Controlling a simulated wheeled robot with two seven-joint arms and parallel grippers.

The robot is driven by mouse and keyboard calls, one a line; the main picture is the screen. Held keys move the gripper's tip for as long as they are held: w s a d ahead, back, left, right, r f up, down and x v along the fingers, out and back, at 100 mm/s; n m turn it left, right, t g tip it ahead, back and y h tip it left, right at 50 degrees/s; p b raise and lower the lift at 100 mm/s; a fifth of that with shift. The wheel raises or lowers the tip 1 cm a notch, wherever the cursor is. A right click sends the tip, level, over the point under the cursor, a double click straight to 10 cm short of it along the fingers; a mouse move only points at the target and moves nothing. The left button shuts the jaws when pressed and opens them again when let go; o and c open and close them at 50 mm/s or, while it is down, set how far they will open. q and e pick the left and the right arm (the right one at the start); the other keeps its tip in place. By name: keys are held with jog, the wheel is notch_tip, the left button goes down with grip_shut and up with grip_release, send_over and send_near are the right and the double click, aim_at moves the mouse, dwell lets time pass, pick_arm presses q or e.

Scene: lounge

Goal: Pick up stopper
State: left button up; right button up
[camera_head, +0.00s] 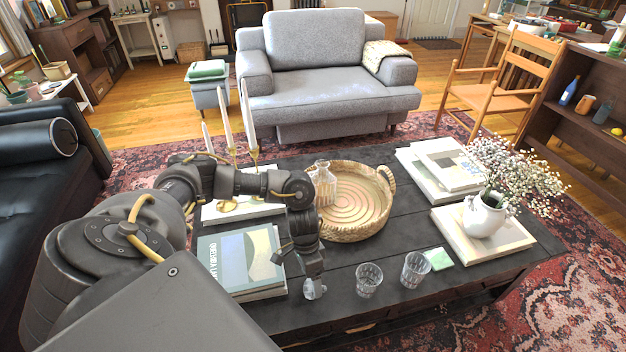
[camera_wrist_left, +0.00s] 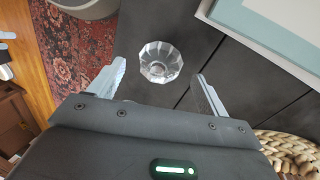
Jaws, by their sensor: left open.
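The stopper (camera_head: 314,290) is a small clear faceted glass piece on the dark coffee table, near its front edge. In the wrist view the stopper (camera_wrist_left: 160,62) shows from above as a many-sided glass disc with a round centre. My left gripper (camera_head: 311,272) points down just above it. In the wrist view its two fingers are apart, one on each side of the stopper, with a gap on both sides and nothing held. A glass decanter (camera_head: 324,188) stands in the woven tray. My right gripper is not in view.
On the coffee table (camera_head: 345,330), two glasses (camera_head: 368,281) (camera_head: 414,270) stand right of my gripper, with a green pad (camera_head: 438,259) beyond. A book stack (camera_head: 243,262) lies to its left, and the woven tray (camera_head: 383,228) is behind. A flower vase (camera_head: 485,216) stands at right.

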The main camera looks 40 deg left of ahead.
pick_arm(q)
jog(key=shift+x, duration=1.25)
jog(key=c, duration=1.1)
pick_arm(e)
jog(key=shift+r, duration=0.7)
